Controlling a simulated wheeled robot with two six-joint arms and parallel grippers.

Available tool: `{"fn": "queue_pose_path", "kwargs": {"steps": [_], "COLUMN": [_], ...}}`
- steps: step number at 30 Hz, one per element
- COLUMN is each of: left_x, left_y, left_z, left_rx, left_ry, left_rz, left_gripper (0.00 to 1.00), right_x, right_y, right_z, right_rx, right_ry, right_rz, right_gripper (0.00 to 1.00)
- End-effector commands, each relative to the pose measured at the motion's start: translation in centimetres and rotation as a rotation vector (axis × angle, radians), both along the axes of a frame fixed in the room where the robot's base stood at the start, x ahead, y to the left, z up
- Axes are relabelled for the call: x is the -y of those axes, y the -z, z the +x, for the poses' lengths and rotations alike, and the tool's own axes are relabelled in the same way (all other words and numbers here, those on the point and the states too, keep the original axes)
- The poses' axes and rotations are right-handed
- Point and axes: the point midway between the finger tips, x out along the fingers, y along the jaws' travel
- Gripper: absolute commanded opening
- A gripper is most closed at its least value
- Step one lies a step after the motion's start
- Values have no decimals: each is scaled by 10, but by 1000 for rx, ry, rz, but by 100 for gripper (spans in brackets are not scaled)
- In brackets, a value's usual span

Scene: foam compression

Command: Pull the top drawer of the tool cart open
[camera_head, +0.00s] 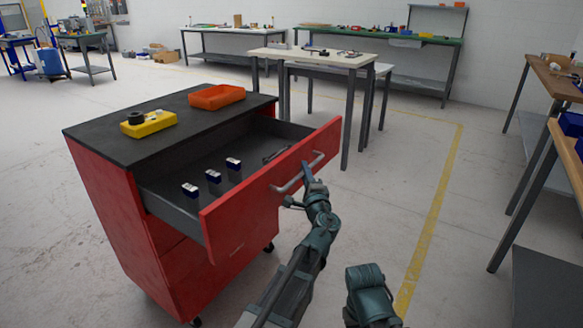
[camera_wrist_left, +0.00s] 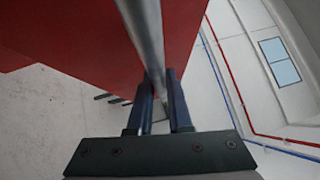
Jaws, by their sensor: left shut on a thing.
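The red tool cart (camera_head: 105,215) stands left of centre with a black top. Its top drawer (camera_head: 240,205) is pulled well out, and small bottles or boxes (camera_head: 213,176) stand inside it. A metal bar handle (camera_head: 285,187) runs along the red drawer front. My left gripper (camera_head: 303,178) is at the handle. In the left wrist view the handle bar (camera_wrist_left: 150,40) runs between the two fingers of the left gripper (camera_wrist_left: 158,95), which is shut on it. My right arm shows at the bottom, but its fingers are not visible.
On the cart top are a yellow tray (camera_head: 149,123) and an orange tray (camera_head: 216,97). A light table (camera_head: 318,57) stands behind the cart. Workbenches (camera_head: 563,90) line the right side. The floor right of the drawer, with a yellow line (camera_head: 437,213), is clear.

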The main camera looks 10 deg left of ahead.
Motion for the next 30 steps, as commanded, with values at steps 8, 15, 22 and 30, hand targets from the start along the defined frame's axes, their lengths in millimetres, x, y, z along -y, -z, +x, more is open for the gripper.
{"fn": "queue_pose_path", "kwargs": {"steps": [8, 15, 22, 30], "left_x": [4, 3, 4, 4], "left_y": [0, 0, 0, 2], "left_z": [-2, -2, -2, -8], "left_rx": [0, 0, -1, 1], "left_ry": [-2, -3, -2, -3], "left_rz": [-1, -1, -1, 0], "left_gripper": [0, 44, 47, 47], "right_x": [0, 0, 0, 0], "right_y": [0, 0, 0, 2], "right_z": [0, 0, 0, 0], "right_rx": [0, 0, 0, 0], "right_ry": [0, 0, 0, 0], "right_rz": [0, 0, 0, 0], "right_gripper": [0, 0, 0, 0]}}
